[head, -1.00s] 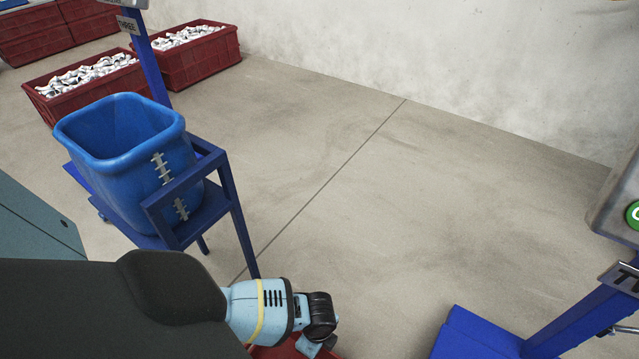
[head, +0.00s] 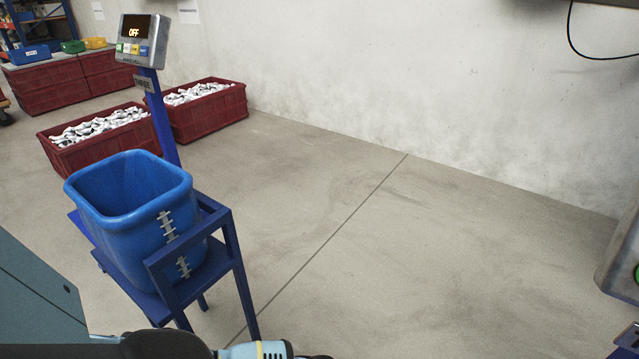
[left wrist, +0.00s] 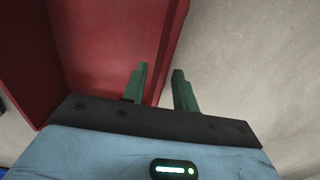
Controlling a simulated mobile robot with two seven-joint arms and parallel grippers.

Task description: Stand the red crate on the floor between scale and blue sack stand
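The red crate (left wrist: 95,45) fills the upper left of the left wrist view; it is out of the head view. My left gripper (left wrist: 160,75) has one green finger on the crate's inner side and one on its outer side, closed on the side wall. In the head view only part of my left arm shows at the bottom edge. A blue tub-like container (head: 130,200) sits on a blue frame stand (head: 225,260) at left. A post with an "OFF" display (head: 142,42) rises behind it. A grey metal housing (head: 620,250), partly cut off, is at the right edge. My right gripper is out of view.
Bare concrete floor (head: 400,270) lies open between the blue stand and the right-edge housing. Red crates full of metal parts (head: 100,135) (head: 210,105) stand behind the stand. A pale wall (head: 420,80) closes the back. A blue-grey panel (head: 35,295) is at lower left.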

